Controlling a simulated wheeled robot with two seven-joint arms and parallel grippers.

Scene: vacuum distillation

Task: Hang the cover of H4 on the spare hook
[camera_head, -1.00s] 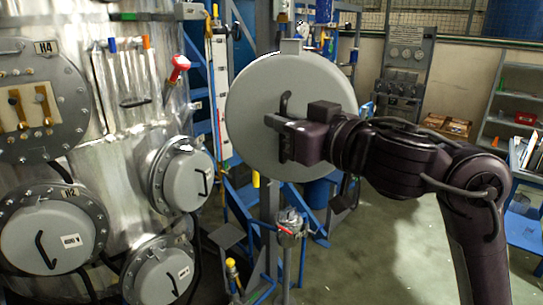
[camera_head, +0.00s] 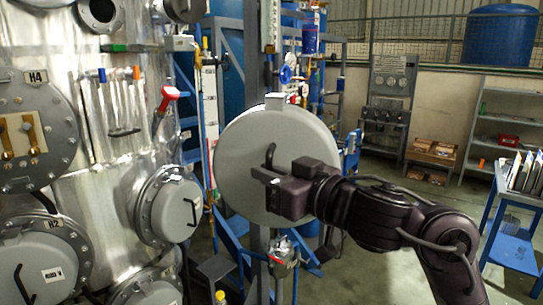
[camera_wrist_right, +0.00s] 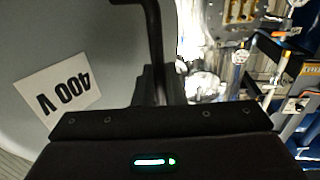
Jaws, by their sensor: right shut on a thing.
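The round grey cover (camera_head: 262,165) hangs in the air in my right gripper (camera_head: 268,178), in the middle of the head view. The gripper is shut on the cover's dark bent handle (camera_head: 270,155). A small square tab (camera_head: 275,101) stands on the cover's top rim. In the right wrist view the cover (camera_wrist_right: 95,35) carries a "400 V" label (camera_wrist_right: 58,88), and its handle (camera_wrist_right: 153,45) runs down to the jaws. The H4 opening (camera_head: 25,135) at the left is uncovered and shows copper-coloured terminals. The spare hook cannot be made out. My left gripper is not in view.
The metal vessel with closed covers, among them H2 (camera_head: 42,250) and a side one (camera_head: 175,208), fills the left. A steel post (camera_head: 262,240) and blue frame stand behind the cover. A blue table (camera_head: 510,215) and shelves (camera_head: 500,120) stand at the right, with open floor before them.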

